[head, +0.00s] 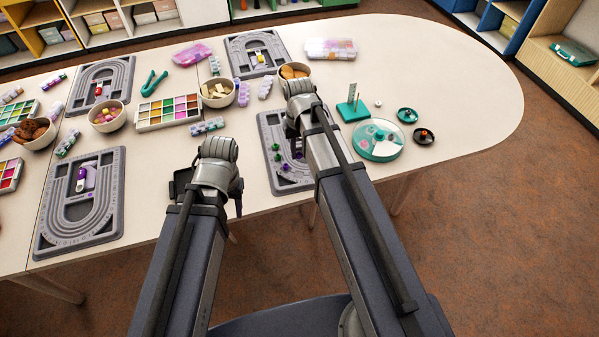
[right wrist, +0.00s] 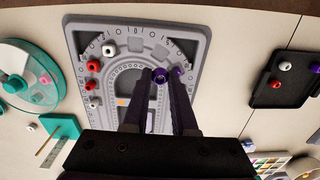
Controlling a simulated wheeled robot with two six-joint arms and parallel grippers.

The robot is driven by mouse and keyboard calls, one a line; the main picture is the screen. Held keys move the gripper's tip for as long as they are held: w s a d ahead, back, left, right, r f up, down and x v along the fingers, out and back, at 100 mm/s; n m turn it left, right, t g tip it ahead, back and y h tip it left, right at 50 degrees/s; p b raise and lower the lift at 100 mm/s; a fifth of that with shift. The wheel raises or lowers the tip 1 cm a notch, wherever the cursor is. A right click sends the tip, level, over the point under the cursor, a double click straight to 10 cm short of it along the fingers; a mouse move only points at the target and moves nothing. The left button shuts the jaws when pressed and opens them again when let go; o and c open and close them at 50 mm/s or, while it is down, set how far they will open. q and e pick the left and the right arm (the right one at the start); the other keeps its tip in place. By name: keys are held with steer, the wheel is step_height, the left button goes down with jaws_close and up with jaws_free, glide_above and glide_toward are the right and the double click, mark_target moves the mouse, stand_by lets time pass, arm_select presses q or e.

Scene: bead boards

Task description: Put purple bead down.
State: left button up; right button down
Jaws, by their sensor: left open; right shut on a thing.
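My right gripper (right wrist: 164,74) is shut on a purple bead (right wrist: 159,76), which sits between its fingertips over the grey bead board (right wrist: 192,25). A second purple bead (right wrist: 178,71) shows beside the right fingertip. I cannot tell whether the held bead touches the board. In the head view my right gripper (head: 294,132) is over the same board (head: 266,122), and my arm hides much of it. My left gripper (head: 210,182) is open and off to the left, its fingertips mostly hidden by its own wrist.
In the wrist view, red beads (right wrist: 92,84) and white beads (right wrist: 108,50) lie along the board's left side. A dark tray (right wrist: 265,97) with several beads lies to the right. In the head view, a teal stand (head: 352,110) and a round case (head: 380,140) stand right of the board.

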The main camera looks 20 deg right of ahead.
mark_target(299, 175)
steer(key=shift+f+b, duration=3.95)
steer(key=shift+f, duration=0.45)
steer(key=shift+f, duration=0.1)
steer(key=shift+f, duration=0.15)
steer(key=c, duration=0.7)
jaws_free()
step_height(299, 175, up, 13)
steer(key=p, duration=1.2)
steer(key=s+a+n, duration=0.1)
steer(key=s+a, duration=0.2)
steer(key=s, duration=0.1)
steer(key=s+a+n, duration=0.1)
steer(key=s+a, duration=0.3)
steer(key=s, duration=0.1)
steer(key=s+a+n+h, duration=0.1)
steer(key=s+a+n, duration=0.1)
steer(key=s, duration=0.3)
steer(key=shift+s+a+f, duration=0.15)
steer(key=shift+a, duration=0.6)
